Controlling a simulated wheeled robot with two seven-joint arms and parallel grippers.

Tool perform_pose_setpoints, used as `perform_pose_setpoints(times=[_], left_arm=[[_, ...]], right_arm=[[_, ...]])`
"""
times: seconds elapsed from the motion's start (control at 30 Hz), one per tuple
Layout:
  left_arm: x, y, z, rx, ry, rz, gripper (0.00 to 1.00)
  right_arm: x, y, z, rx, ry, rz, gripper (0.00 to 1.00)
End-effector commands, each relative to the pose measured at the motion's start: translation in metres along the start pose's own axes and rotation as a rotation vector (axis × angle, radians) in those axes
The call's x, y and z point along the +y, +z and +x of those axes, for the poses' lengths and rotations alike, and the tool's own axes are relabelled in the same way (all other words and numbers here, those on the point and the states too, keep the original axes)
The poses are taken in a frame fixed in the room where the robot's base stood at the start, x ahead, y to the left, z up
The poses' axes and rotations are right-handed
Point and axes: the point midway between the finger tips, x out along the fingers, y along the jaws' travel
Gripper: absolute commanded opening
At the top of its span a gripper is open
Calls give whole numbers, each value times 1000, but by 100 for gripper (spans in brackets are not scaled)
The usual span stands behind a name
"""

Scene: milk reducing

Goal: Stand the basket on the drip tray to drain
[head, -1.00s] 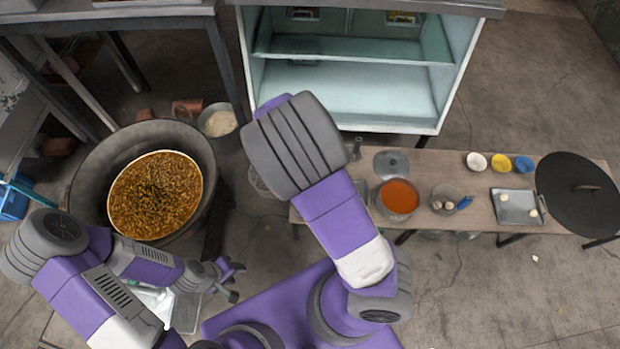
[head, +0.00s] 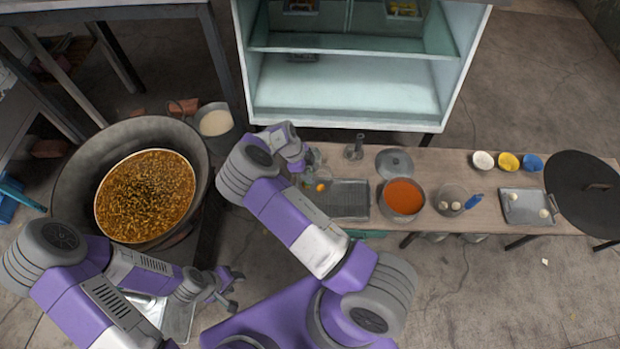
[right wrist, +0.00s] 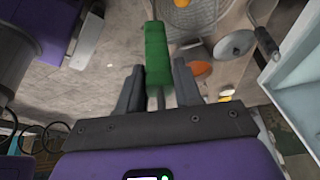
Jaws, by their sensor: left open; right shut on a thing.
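My right gripper (head: 303,156) is at the left end of the bench, left of the drip tray (head: 348,198). In the right wrist view the right gripper (right wrist: 158,82) is shut on a green handle (right wrist: 157,52) with a thin metal rod running up from it. Beside the right gripper in the head view, a faint wire-mesh basket (head: 318,174) shows near the tray's left edge, with a small orange thing by it. I cannot tell whether it touches the tray. The drip tray is dark, slatted and bare where visible. My left gripper (head: 230,288) is open and empty, low at left.
A pot of orange liquid (head: 402,197) stands right of the tray, with a grey lid (head: 393,163) behind it. A small metal pot (head: 453,199) is further right. A large wok (head: 147,195) of brown food fills the left. A cabinet (head: 345,95) stands behind the bench.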

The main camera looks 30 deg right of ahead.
Motion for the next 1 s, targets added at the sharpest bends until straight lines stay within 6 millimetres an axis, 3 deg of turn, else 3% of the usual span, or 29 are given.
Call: perform_pose_setpoints(times=[0.2,1.0], left_arm=[[-2,0,6,0,0,0,43],[-14,-2,37,0,0,0,43]], right_arm=[[2,5,21,-2,39,103,0],[2,27,76,-2,37,104,0]])
